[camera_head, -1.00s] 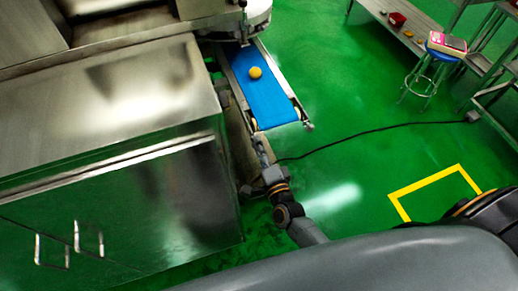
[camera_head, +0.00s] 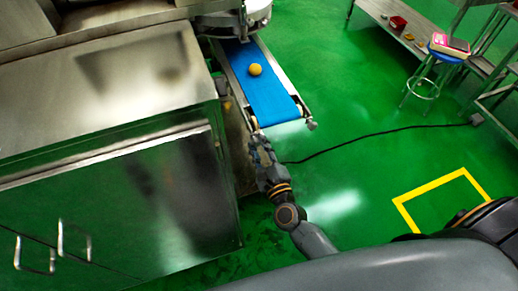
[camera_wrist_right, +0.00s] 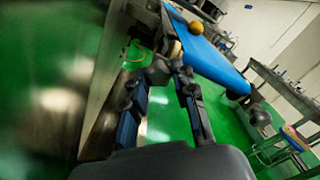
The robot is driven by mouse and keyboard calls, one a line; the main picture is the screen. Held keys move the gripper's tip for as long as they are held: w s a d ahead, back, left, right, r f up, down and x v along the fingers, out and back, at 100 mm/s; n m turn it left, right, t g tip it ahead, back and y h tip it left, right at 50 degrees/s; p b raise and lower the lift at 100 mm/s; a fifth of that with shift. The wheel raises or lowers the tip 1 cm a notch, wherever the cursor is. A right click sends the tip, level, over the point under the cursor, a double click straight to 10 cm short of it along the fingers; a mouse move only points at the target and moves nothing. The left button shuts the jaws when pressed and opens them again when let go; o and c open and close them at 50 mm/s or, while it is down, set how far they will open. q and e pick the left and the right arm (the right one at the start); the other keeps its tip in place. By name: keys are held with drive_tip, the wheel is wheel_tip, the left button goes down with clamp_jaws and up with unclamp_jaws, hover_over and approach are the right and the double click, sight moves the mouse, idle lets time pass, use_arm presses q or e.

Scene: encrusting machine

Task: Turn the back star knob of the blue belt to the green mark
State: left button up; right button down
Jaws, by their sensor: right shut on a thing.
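The blue belt (camera_head: 270,98) slopes out of the machine in the head view, and it also shows in the right wrist view (camera_wrist_right: 208,58). My right gripper (camera_head: 256,140) is at the left corner of the belt's near end. In the right wrist view its fingers (camera_wrist_right: 162,72) close on a dark rounded star knob (camera_wrist_right: 157,74), partly hidden by the fingertips. Another dark knob (camera_wrist_right: 260,115) sits at the opposite corner of the belt's end, apart from the gripper. I cannot make out the green mark. My left gripper is out of view.
A yellow ball (camera_head: 255,69) lies on the belt. A large steel cabinet (camera_head: 110,170) stands close on the left of my right arm. A black cable (camera_head: 380,136) crosses the green floor. A blue stool (camera_head: 449,49) and a steel bench stand at upper right.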

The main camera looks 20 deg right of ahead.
drive_tip(key=shift+f+m+b, duration=0.15)
drive_tip(key=shift+m+b, duration=0.4)
drive_tip(key=shift+m, duration=0.65)
drive_tip(key=c, duration=1.1)
unclamp_jaws()
drive_tip(key=shift+o, duration=0.2)
drive_tip(key=s, duration=1.2)
drive_tip(key=shift+d, duration=0.2)
